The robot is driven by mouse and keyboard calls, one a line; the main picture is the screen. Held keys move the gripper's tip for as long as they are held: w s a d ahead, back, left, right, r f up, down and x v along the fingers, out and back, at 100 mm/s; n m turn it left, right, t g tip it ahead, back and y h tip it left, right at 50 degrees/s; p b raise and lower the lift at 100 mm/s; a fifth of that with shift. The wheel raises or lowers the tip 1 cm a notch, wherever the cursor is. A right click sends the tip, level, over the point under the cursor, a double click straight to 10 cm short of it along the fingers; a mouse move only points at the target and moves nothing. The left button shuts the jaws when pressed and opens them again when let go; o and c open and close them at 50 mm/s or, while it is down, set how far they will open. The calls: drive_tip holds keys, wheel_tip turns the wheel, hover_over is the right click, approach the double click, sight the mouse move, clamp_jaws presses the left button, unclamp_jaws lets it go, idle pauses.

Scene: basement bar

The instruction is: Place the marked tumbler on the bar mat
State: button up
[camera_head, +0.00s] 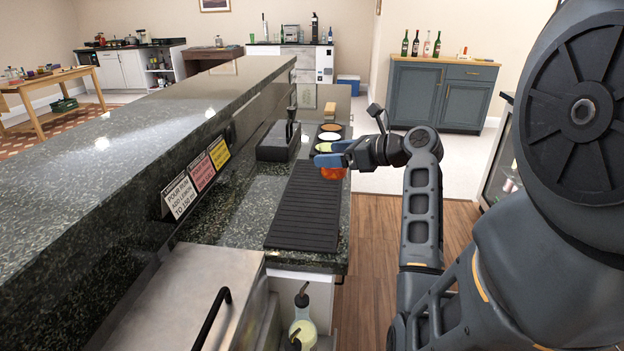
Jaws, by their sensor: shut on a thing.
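The black ribbed bar mat (303,215) lies on the lower dark stone counter, and its top is bare. My gripper (329,159), with blue fingertips, is just past the far right end of the mat, near the counter's right edge. It is shut on an orange-red tumbler (333,173), which shows partly below the fingers. The fingers hide the upper part of the tumbler, and I cannot make out its mark. I cannot tell whether its base touches the counter.
Round open containers (329,137) stand in a row behind my gripper. A black box (277,142) stands left of them. Cards (180,194) lean on the raised bar's wall. A bottle with a pourer (302,318) stands below the near counter end. Wooden floor lies to the right.

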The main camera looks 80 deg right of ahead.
sight(340, 178)
drive_tip(key=shift+w+f, duration=1)
drive_tip(key=shift+f, duration=0.25)
drive_tip(key=shift+w+f, duration=0.95)
drive_tip(key=shift+f, duration=0.25)
drive_tip(key=shift+w+f, duration=1)
drive_tip(key=shift+f, duration=0.25)
drive_tip(key=shift+a, duration=0.1)
drive_tip(key=o, duration=1.2)
drive_tip(key=shift+f, duration=0.15)
drive_tip(key=shift+s+r, duration=0.2)
drive_tip(key=v, duration=1.1)
drive_tip(key=shift+s+a, duration=0.1)
drive_tip(key=shift+s, duration=0.2)
